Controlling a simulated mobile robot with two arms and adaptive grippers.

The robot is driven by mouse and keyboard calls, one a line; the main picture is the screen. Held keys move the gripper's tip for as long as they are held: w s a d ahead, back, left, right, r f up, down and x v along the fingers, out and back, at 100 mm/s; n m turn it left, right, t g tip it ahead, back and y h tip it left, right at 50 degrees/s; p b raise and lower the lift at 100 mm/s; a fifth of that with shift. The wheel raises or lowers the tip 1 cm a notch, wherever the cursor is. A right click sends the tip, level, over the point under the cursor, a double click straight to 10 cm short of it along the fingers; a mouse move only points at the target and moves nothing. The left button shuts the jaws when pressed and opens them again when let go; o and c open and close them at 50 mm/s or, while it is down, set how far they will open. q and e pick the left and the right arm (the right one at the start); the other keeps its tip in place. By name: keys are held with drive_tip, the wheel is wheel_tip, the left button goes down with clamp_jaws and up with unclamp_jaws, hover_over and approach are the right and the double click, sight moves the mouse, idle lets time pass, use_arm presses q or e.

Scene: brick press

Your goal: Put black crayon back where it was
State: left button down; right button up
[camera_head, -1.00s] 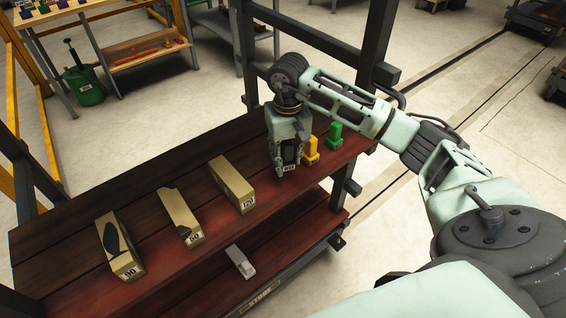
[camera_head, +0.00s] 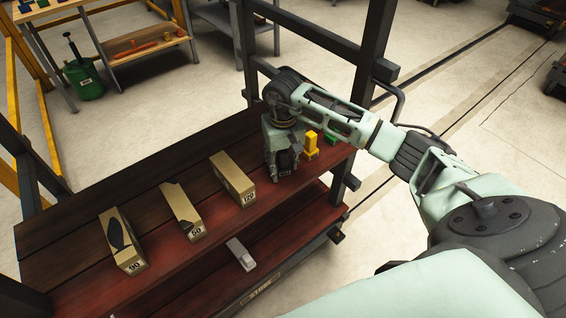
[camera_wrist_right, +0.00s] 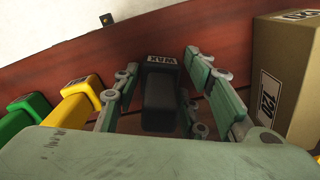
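The black crayon (camera_wrist_right: 165,100) is a dark block with a "WAX" label on its end. It stands on the dark red shelf (camera_head: 205,207), near the right end. In the head view the crayon (camera_head: 285,162) is partly hidden by my right gripper (camera_head: 284,172). My left gripper is not in view.
A yellow crayon (camera_head: 311,147) and a green one (camera_head: 332,140) stand just right of my gripper. Boxes marked 120 (camera_head: 233,180), 50 (camera_head: 184,212) and 90 (camera_head: 123,241) stand to the left. A grey object (camera_head: 241,254) lies on the lower shelf.

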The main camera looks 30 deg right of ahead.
drive_tip(key=shift+o, duration=1)
drive_tip(key=shift+r, duration=0.1)
drive_tip(key=shift+r, duration=0.2)
wheel_tip(320, 180, up, 11)
drive_tip(key=b, duration=0.3)
drive_tip(key=shift+f, duration=0.2)
drive_tip(key=shift+r, duration=0.6)
